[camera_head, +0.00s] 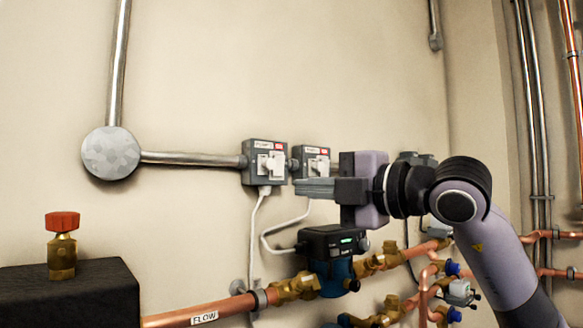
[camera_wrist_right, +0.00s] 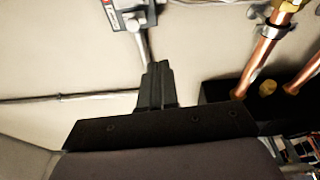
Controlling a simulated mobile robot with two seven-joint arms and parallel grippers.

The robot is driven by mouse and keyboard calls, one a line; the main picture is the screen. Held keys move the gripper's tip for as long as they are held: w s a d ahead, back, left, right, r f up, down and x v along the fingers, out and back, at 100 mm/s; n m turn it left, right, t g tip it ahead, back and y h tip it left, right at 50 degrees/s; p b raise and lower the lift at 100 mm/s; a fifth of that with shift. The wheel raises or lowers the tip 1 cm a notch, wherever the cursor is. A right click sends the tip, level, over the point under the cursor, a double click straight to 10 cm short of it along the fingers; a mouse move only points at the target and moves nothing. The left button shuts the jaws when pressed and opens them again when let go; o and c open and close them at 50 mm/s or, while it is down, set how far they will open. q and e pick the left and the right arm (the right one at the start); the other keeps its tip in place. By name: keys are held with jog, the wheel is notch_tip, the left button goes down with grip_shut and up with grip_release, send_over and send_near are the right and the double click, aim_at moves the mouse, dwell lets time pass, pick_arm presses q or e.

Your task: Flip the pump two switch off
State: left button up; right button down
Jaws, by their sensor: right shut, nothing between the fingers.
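Two grey switch boxes are on the wall in the head view. The left one (camera_head: 265,162) has a white plug or switch on its front. The right one (camera_head: 311,160) is partly hidden below by my right gripper. Their labels are too small to read surely, so I cannot tell which is pump two. My right gripper (camera_head: 298,187) is shut and empty, its fingertips pointing left just below the right box. In the right wrist view the shut fingers (camera_wrist_right: 156,72) point up toward one switch box (camera_wrist_right: 128,12) at the top edge. I cannot see contact. My left gripper is not in view.
White cables hang from the boxes. A round grey junction box (camera_head: 111,153) and metal conduit lie to the left. A red-capped valve (camera_head: 62,245) stands at the lower left.

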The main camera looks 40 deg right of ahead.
jog(key=s+d+r+m+t+h, duration=0.2)
jog(key=s+d+r+m+h, duration=0.1)
jog(key=d+r+h, duration=0.1)
jog(key=shift+d, duration=0.4)
jog(key=p, duration=0.5)
send_near(277, 155)
jog(key=w, duration=0.4)
jog(key=shift+w+a+r, duration=0.1)
jog(key=shift+w+r, duration=0.2)
jog(key=shift+r, duration=0.1)
jog(key=shift+w, duration=0.5)
